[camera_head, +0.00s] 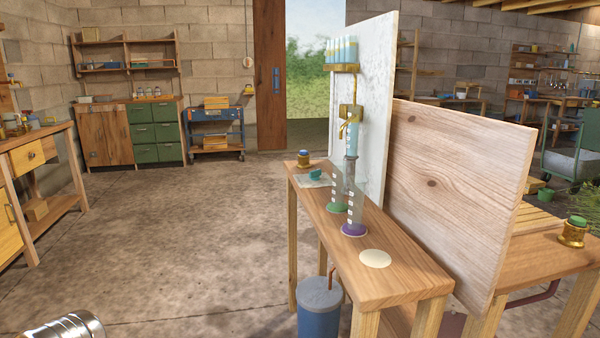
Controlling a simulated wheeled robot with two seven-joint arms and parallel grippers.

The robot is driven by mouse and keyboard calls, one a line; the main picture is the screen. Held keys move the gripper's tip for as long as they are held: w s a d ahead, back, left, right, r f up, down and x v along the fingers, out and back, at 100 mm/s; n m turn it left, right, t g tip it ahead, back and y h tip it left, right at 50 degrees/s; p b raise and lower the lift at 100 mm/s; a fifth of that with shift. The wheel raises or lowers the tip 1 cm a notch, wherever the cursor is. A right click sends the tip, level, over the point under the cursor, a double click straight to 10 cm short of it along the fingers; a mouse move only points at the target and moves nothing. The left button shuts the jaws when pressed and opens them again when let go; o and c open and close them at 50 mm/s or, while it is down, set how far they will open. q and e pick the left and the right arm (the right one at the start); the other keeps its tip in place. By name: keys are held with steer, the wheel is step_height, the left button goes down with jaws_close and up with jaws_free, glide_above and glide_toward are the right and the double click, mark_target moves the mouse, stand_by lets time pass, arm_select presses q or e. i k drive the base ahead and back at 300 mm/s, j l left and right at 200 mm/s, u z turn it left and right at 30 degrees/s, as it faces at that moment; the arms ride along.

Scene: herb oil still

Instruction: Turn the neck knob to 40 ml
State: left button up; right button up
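A clear glass column (355,142) with pale blue liquid stands against the white panel, above the narrow wooden bench (400,283). A brass fitting with a small tap-like part (345,125) is on its upper end. A grey neck piece (349,172) is below it. I cannot tell which part is the neck knob, and no 40 ml mark is readable. Neither of my grippers is in view.
A white panel (372,75) and a wooden board (450,190) rise behind the bench. A blue lidded bin (320,310) stands below. Floor at left is clear.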

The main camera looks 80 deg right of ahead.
mark_target(314, 175)
steer(key=i+z, duration=0.5)
steer(key=z, duration=0.2)
steer(key=i+j+z, duration=0.1)
steer(key=i+z, duration=0.25)
steer(key=k, duration=0.1)
